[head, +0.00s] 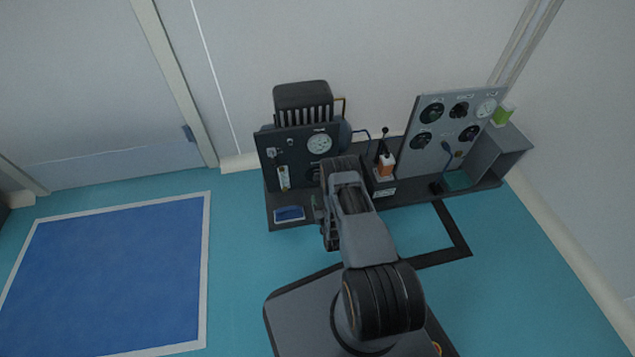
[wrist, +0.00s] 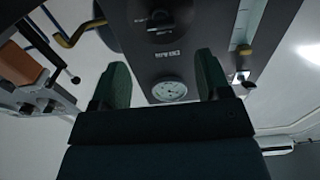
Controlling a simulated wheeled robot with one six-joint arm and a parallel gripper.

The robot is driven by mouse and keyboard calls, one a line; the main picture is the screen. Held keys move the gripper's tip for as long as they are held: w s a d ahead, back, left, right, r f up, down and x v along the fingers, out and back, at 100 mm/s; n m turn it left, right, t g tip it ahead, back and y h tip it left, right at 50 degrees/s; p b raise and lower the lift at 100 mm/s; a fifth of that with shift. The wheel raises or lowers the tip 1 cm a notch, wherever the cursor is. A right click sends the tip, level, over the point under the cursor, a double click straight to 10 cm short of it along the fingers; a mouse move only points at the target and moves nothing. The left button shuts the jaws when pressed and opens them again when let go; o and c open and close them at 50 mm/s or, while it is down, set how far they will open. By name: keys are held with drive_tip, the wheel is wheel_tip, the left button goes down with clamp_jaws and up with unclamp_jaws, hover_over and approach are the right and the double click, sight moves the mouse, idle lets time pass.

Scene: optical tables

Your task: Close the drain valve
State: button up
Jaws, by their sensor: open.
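The drain valve (wrist: 161,20) is a dark knob with a bar handle on the dark panel (wrist: 190,62), at the top of the wrist view. A label, which seems to read DRAIN, sits beside it. In the head view my arm covers most of the valve's area on the dark panel (head: 297,145). My gripper (wrist: 161,62) is open and empty, its two green fingers apart and pointing toward the panel. The valve lies beyond the fingertips, with no contact visible. I cannot tell whether the valve stands open or closed.
A round gauge (wrist: 170,90) shows between the fingers and also in the head view (head: 320,143). A clear sight tube (head: 284,178) is at the panel's left. A grey panel (head: 425,150) with several dials and an orange-and-white box (head: 386,164) stand right. Floor at left is clear.

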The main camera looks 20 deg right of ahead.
sight(318, 180)
drive_tip(key=b+x, duration=0.3)
drive_tip(key=x, duration=0.6)
drive_tip(key=shift+w, duration=0.35)
drive_tip(key=c, duration=0.9)
